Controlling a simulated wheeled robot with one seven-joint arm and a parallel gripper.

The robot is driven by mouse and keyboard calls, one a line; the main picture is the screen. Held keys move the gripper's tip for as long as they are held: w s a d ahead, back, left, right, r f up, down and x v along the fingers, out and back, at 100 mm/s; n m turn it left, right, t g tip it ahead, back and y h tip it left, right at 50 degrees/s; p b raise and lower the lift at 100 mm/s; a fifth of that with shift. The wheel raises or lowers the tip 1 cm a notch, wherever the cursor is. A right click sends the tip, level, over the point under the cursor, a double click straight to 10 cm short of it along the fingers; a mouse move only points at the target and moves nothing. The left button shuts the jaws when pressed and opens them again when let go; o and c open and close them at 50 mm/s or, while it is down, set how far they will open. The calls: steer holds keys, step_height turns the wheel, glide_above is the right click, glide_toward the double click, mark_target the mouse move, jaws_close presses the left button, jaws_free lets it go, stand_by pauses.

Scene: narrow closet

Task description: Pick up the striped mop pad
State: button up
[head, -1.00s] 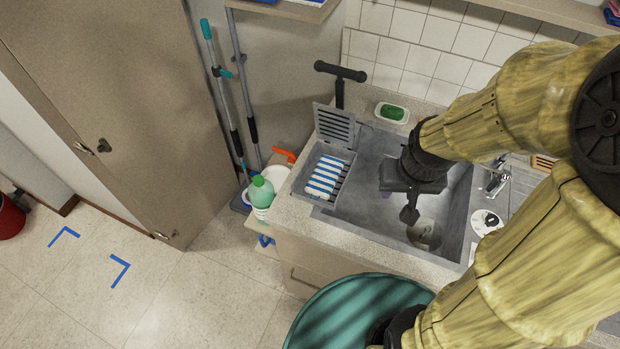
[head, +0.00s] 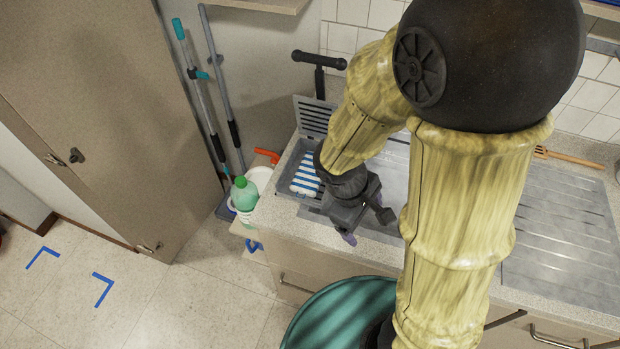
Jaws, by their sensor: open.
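The striped mop pad (head: 306,176) is white with blue stripes. It lies in the grey slatted tray (head: 287,184) at the left end of the sink, and my arm hides its right side. My gripper (head: 366,226) is just right of and nearer than the pad, over the front part of the sink and counter edge. Its fingers are spread apart and nothing shows between them. The gripper is apart from the pad.
A grey slatted lid (head: 313,117) stands upright behind the tray. A green-capped bottle (head: 243,193), an orange handle (head: 267,156) and mop poles (head: 200,95) stand to the left. A teal round container (head: 335,312) is in front.

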step_height(320, 180, down, 4)
steer(key=w+a+f+n+t+h+b, duration=0.1)
steer(key=a+n+t+h+b, duration=0.15)
steer(key=n, duration=0.45)
steer(key=n+t+y+b, duration=0.2)
steer(key=n+t+b, duration=0.4)
steer(key=n+t, duration=0.65)
glide_toward(298, 198)
step_height(298, 198, up, 6)
steer(key=s+a+n+g, duration=0.1)
steer(key=n+g, duration=0.1)
steer(key=shift+s+a+f+p, duration=0.1)
steer(key=shift+a+f+p, duration=0.1)
steer(key=shift+p, duration=0.1)
steer(key=p+x, duration=0.1)
steer(key=x, duration=1.1)
steer(key=shift+d+f, duration=0.25)
